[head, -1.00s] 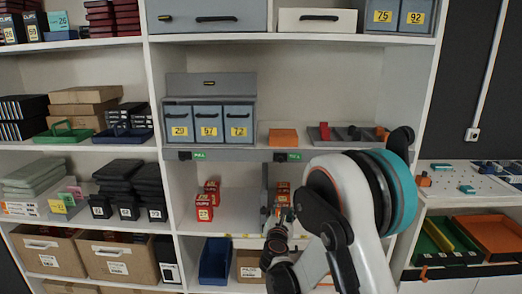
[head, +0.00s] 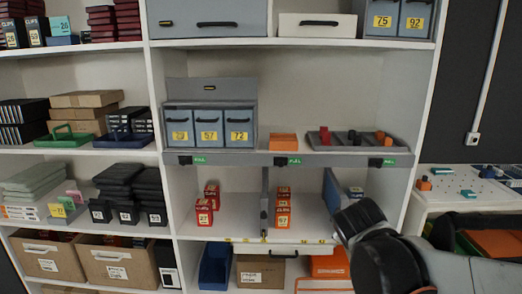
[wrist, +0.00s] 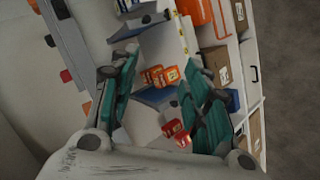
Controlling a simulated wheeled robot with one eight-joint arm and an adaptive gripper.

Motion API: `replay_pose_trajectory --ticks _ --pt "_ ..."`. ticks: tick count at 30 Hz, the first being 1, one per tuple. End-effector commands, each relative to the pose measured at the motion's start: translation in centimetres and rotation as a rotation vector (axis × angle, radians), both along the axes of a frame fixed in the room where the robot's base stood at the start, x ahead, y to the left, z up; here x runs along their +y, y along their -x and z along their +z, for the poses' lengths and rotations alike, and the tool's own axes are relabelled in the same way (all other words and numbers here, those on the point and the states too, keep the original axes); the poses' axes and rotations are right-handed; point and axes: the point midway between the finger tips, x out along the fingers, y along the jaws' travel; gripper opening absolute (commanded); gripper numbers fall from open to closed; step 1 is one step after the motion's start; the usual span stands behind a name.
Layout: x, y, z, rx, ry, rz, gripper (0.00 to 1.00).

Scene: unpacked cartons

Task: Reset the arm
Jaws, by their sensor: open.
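My gripper (wrist: 158,85) shows in the wrist view with its two green-padded fingers spread apart and nothing held between them. Beyond the fingers, the shelf appears turned on its side, with red-orange boxes (wrist: 160,76) seen through the gap. In the head view, my arm fills the lower right, in front of the right end of the shelving. The gripper itself cannot be made out in the head view.
Red boxes (head: 283,208) stand on the middle shelf between upright dividers (head: 264,203). Above are grey drawers (head: 209,124) and a grey tray (head: 350,141). Below are a blue bin (head: 215,264) and cardboard bins (head: 114,259). A white side table (head: 455,180) stands right.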

Motion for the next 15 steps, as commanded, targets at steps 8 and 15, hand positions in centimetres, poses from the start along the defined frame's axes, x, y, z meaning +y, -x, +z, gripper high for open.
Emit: replay_pose_trajectory --ticks 8,15 --pt "-0.3 9.8 -0.8 0.044 -0.384 -0.235 0.43" --pt "0.9 17.1 -2.6 0.093 -0.682 -0.430 0.43"
